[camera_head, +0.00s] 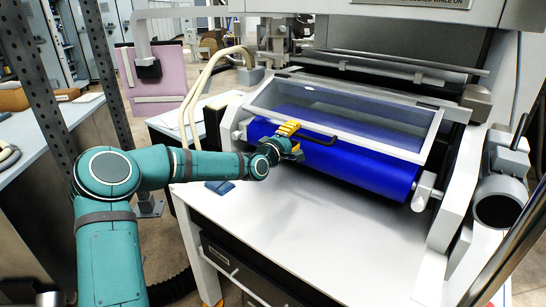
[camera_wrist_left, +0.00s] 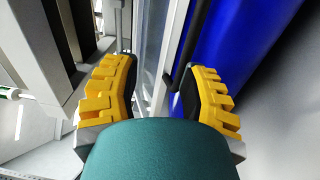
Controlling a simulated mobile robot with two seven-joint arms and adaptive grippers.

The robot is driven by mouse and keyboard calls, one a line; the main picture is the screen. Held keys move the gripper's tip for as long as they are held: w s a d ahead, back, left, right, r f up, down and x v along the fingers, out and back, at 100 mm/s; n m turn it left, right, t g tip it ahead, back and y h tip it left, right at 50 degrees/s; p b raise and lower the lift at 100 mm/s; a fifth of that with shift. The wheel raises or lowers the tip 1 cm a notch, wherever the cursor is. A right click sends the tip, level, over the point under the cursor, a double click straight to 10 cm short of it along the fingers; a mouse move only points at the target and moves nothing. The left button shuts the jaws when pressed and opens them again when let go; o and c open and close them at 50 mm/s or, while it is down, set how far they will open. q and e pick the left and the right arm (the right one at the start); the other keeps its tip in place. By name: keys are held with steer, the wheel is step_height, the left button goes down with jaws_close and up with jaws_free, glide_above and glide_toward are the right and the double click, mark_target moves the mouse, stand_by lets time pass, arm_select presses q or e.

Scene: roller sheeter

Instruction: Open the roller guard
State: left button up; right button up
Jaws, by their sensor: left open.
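The roller guard (camera_head: 432,143) is a clear panel in a pale frame, lying down over the blue roller (camera_head: 350,170) of the machine. A black bar handle (camera_head: 318,136) sits on its front edge. My left gripper (camera_head: 291,136) is at the left end of this handle, with yellow fingers apart. In the left wrist view, the open left gripper (camera_wrist_left: 160,75) has the dark handle (camera_wrist_left: 190,40) between its fingers, closer to the right finger. Whether they touch is unclear. The blue roller (camera_wrist_left: 240,40) shows beyond the right finger. My right gripper is not in view.
Pale hoses (camera_head: 205,80) rise behind my arm.

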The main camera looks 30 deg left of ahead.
arm_select(q)
steer(key=s+a+f, duration=0.1)
steer(key=s, duration=0.9)
steer(key=shift+s+a+f+b, duration=0.2)
steer(key=shift+a+b, duration=0.1)
steer(key=shift+a, duration=0.1)
stand_by(0.4)
stand_by(0.4)
stand_by(0.4)
